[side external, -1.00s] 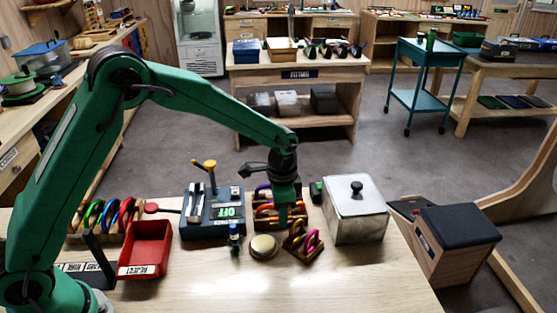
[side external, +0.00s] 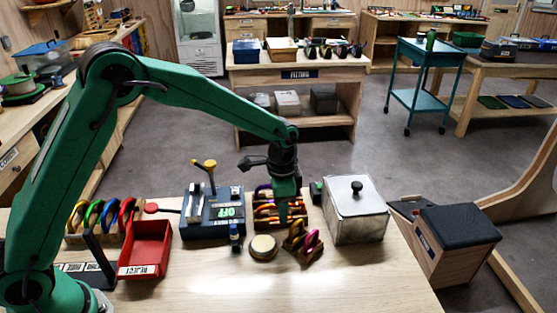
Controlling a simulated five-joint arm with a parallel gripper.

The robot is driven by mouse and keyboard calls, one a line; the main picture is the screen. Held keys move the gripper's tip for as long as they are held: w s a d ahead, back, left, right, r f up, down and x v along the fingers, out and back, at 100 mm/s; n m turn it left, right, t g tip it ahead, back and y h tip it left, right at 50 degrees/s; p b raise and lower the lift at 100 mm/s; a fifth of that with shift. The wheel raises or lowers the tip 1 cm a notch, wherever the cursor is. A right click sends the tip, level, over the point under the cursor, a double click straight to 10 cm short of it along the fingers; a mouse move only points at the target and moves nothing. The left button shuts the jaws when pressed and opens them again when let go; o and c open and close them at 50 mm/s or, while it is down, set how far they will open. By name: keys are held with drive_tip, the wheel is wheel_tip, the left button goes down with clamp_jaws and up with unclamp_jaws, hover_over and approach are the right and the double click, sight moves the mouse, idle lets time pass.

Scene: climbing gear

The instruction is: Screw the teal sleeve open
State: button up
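My gripper (side external: 284,219) points down at the near edge of a wooden tray of coloured carabiners (side external: 264,211). Its fingers are small and overlap in this view, so I cannot tell whether they are open or shut. Just in front of it a small wooden stand (side external: 303,252) holds upright carabiners, one orange (side external: 291,239) and one pink-purple (side external: 311,240). The gripper appears above and behind this stand; I cannot tell if it touches anything. I cannot make out a teal sleeve on any carabiner.
A round tan-topped disc (side external: 263,247) lies left of the stand. A metal box with a black knob (side external: 357,212) stands right. The front of the table is clear.

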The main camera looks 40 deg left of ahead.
drive_tip(key=shift+r, duration=0.5)
idle(0.4)
drive_tip(key=shift+w+a, duration=0.5)
drive_tip(key=shift+w, duration=0.05)
drive_tip(key=shift+f, duration=0.15)
drive_tip(key=shift+f, duration=1.3)
drive_tip(key=shift+s+d, duration=0.5)
drive_tip(key=shift+d, duration=0.1)
drive_tip(key=shift+r, duration=1.45)
idle(0.4)
drive_tip(key=shift+w+a, duration=0.55)
